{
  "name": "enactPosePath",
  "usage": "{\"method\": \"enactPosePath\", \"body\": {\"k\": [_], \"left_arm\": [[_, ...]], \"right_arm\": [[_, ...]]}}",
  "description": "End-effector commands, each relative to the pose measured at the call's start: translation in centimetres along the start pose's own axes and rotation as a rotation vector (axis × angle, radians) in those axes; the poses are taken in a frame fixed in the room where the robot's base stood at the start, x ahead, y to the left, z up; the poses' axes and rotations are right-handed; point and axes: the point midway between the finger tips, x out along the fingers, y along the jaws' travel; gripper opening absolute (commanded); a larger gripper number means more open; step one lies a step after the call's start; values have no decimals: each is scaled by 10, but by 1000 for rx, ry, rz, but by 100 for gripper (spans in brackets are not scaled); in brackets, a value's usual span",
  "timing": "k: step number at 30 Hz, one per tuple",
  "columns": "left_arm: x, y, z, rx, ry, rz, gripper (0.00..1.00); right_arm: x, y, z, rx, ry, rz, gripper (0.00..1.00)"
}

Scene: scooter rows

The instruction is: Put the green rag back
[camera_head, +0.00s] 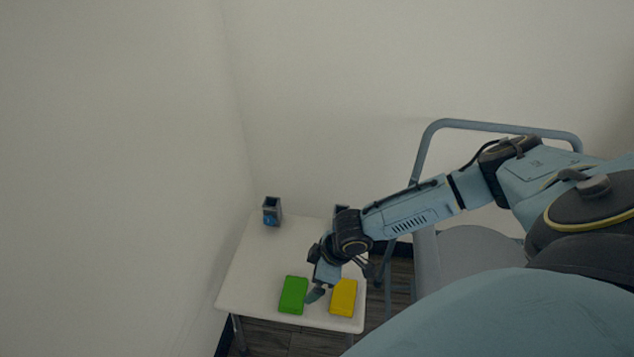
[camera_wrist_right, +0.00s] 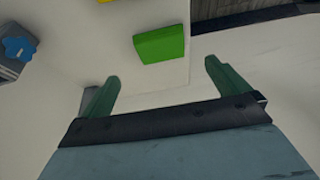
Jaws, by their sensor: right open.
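The green rag (camera_head: 293,295) is a flat green block-like shape lying on the white table (camera_head: 252,258). It also shows in the right wrist view (camera_wrist_right: 160,45), beyond the fingertips and apart from them. My right gripper (camera_head: 316,294) is above the table, just right of the green rag in the head view. Its two greenish fingers are spread with nothing between them in the right wrist view (camera_wrist_right: 164,72). My left gripper is in neither view.
A yellow rag-like block (camera_head: 343,297) lies right of the green rag. A dark holder with blue in it (camera_head: 271,212) stands at the table's back left. Another dark object (camera_head: 341,210) is partly hidden behind my arm. A grey-blue tubular frame (camera_head: 428,150) stands right of the table.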

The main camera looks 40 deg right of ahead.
Motion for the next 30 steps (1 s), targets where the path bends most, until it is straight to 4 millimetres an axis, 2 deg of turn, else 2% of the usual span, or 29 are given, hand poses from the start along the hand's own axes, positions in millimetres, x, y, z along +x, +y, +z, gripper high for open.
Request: {"method": "enactPosePath", "body": {"k": [4, 7, 15, 19, 20, 23, 30], "left_arm": [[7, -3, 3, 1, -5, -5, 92], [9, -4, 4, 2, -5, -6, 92], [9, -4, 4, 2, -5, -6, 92], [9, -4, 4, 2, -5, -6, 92], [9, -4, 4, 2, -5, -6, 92], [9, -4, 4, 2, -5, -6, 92], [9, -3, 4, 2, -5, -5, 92]], "right_arm": [[-8, -1, -1, -2, 1, -1, 100], [-3, -14, -8, -18, 13, -14, 100], [26, -106, -68, -55, 133, -47, 100], [30, -126, -74, 32, 155, -2, 100], [31, -128, -70, 62, 150, 13, 100], [31, -126, -43, 178, 102, 76, 100], [23, -118, 64, 418, -111, 213, 100]]}}
